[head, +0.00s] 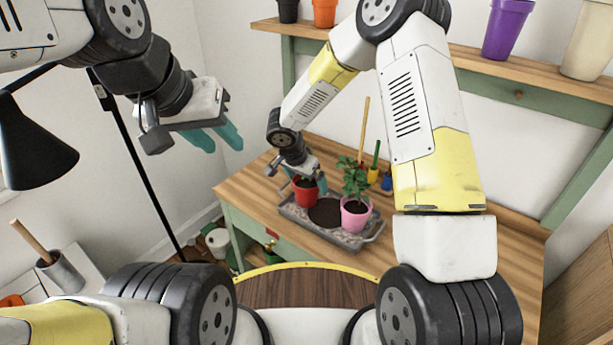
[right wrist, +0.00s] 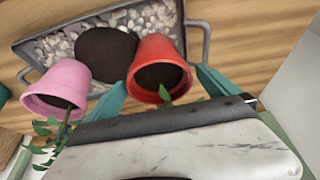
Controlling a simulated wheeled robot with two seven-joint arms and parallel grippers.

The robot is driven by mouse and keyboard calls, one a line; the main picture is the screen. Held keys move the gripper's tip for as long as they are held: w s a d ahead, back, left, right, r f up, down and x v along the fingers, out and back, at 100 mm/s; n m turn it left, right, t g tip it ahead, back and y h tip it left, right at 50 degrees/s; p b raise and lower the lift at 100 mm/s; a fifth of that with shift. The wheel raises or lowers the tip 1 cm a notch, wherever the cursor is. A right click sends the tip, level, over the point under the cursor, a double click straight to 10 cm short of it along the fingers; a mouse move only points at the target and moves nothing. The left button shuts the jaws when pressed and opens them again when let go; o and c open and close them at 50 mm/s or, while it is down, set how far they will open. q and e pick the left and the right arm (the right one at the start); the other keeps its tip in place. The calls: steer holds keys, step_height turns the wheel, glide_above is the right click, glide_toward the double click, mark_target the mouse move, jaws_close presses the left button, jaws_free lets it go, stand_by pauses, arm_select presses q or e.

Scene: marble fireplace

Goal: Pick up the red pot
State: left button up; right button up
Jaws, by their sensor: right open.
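The red pot (head: 306,194) holds dark soil and stands at the left end of a grey tray (head: 345,240) on the wooden table. My right gripper (head: 302,178) is at its rim in the head view. In the right wrist view the red pot (right wrist: 157,62) lies between the open teal fingers of my right gripper (right wrist: 161,90), one on each side. The fingers do not look closed on it. My left gripper (head: 215,138) hangs in the air left of the table, empty, with its two fingers apart.
A pink pot (head: 355,215) with a leafy plant stands close right of the red pot; it shows in the right wrist view (right wrist: 62,85). Dark soil (head: 325,213) lies between them. Small tools and pots stand behind. A shelf (head: 480,65) with pots runs above.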

steer(key=c, duration=2.1)
steer(key=shift+c, duration=0.3)
steer(key=shift+r, duration=0.15)
